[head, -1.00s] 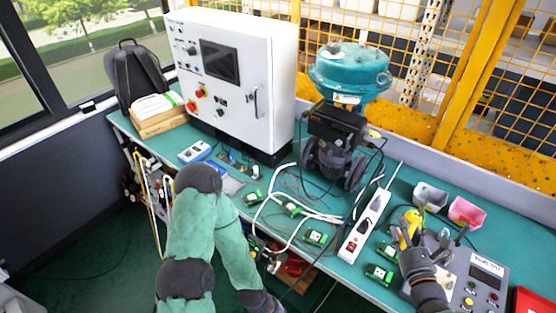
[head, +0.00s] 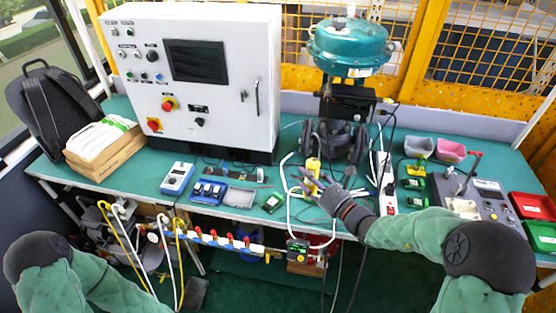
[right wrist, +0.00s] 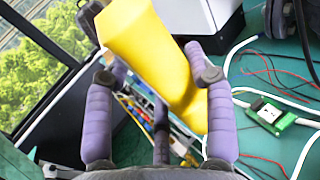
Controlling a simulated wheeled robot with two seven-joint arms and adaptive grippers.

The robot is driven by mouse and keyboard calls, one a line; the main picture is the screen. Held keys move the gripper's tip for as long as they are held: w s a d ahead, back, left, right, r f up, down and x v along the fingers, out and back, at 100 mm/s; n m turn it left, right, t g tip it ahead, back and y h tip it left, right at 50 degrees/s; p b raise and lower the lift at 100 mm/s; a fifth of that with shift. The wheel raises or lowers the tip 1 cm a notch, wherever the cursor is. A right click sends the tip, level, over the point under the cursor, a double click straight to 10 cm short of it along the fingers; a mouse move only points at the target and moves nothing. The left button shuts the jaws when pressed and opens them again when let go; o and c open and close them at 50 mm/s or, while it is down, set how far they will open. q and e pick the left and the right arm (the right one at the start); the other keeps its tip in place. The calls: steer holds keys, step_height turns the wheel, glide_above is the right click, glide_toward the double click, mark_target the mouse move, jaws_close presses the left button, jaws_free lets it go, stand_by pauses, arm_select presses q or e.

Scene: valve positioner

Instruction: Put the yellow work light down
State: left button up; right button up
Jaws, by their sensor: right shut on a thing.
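The yellow work light (head: 313,168) is in my right gripper (head: 318,186), over the front part of the green table (head: 130,190), in front of the valve. In the right wrist view the work light (right wrist: 150,50) is a large yellow body between the purple fingers of the gripper (right wrist: 155,110). The fingers are shut on it. I cannot tell how far above the table it is. My left arm shows at the lower left of the head view, but its gripper is out of the picture.
A white control cabinet (head: 205,75) stands at the back left. The teal valve actuator (head: 348,45) stands behind my right gripper. A white power strip (head: 388,190), white cables and green modules (head: 273,202) lie nearby. Red (head: 530,205) and green bins are at the right.

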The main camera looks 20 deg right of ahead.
steer(key=s+d+f+y+b, duration=0.2)
steer(key=s+d+f+b, duration=0.2)
steer(key=s+d, duration=0.6)
steer(key=shift+n+g, duration=0.4)
steer(key=shift+w+a+f+b, duration=1.05)
steer(key=shift+w+f+b, duration=0.45)
steer(key=shift+w+f, duration=0.6)
steer(key=shift+w+a+f+b, duration=1.1)
steer(key=shift+w+f+b, duration=0.35)
steer(key=shift+w+f, duration=0.65)
steer(key=shift+w+a+f+b, duration=1.05)
steer(key=shift+w+f+b, duration=0.65)
steer(key=shift+f, duration=0.6)
steer(key=shift+w, duration=0.1)
steer(key=shift+f, duration=0.15)
steer(key=o, duration=1.4)
steer(key=shift+c, duration=0.2)
